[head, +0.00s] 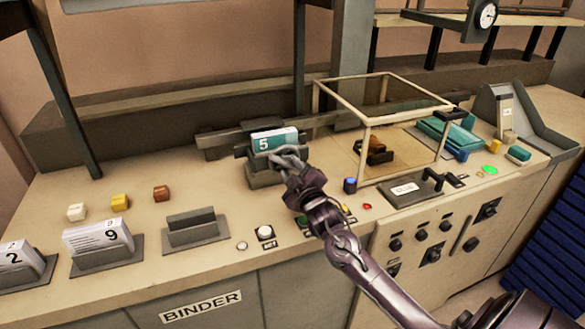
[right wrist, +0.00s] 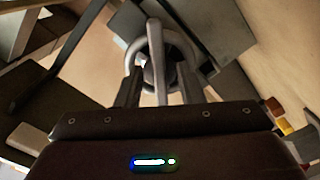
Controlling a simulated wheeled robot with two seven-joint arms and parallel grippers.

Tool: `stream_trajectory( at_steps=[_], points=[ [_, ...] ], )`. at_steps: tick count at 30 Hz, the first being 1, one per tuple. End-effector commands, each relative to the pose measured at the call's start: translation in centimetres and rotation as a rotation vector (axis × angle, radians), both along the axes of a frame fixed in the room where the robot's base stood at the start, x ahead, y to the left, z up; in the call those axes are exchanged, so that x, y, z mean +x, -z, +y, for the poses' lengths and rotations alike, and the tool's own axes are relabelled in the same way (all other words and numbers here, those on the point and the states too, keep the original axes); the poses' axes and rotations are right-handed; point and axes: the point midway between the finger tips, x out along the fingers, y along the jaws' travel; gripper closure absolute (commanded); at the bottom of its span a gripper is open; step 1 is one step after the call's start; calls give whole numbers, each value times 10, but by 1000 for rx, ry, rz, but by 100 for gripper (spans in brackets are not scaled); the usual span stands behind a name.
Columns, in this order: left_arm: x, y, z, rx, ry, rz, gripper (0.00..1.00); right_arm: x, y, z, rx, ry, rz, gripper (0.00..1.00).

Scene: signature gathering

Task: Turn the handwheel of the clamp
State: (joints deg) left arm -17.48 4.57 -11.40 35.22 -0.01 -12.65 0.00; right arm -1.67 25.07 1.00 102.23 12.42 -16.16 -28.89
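The clamp (head: 265,176) is a dark block on the bench, holding a teal-and-white signature marked 5 (head: 275,140). Its handwheel (right wrist: 156,45) is a grey ring with a bar across it in the right wrist view. In the head view, my right gripper (head: 287,155) is at the front of the clamp and hides most of the wheel. In the right wrist view, the fingers of my right gripper (right wrist: 158,88) stand apart on either side of the wheel's lower part; contact is not clear. My left gripper is in neither view.
A clear-sided framed box (head: 366,145) stands right of the clamp. A dark lever (head: 432,182) and several buttons are along the front. Left are an empty holder (head: 193,233), signature 9 (head: 98,238), signature 2 (head: 18,258) and small coloured blocks.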

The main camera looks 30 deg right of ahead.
Motion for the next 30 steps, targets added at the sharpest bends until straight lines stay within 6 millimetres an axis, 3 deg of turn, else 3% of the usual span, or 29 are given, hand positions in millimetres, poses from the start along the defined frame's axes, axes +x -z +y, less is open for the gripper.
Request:
stream_trajectory(
  at_steps=[3,7,15,30],
  points=[
    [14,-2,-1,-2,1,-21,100,1,0,0,0,-1,-1,65],
    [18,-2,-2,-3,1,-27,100,1,0,0,0,0,0,65],
    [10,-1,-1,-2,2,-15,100,0,0,0,0,0,0,100],
    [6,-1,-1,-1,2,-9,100,1,0,-1,-92,1,23,100]
  ],
)
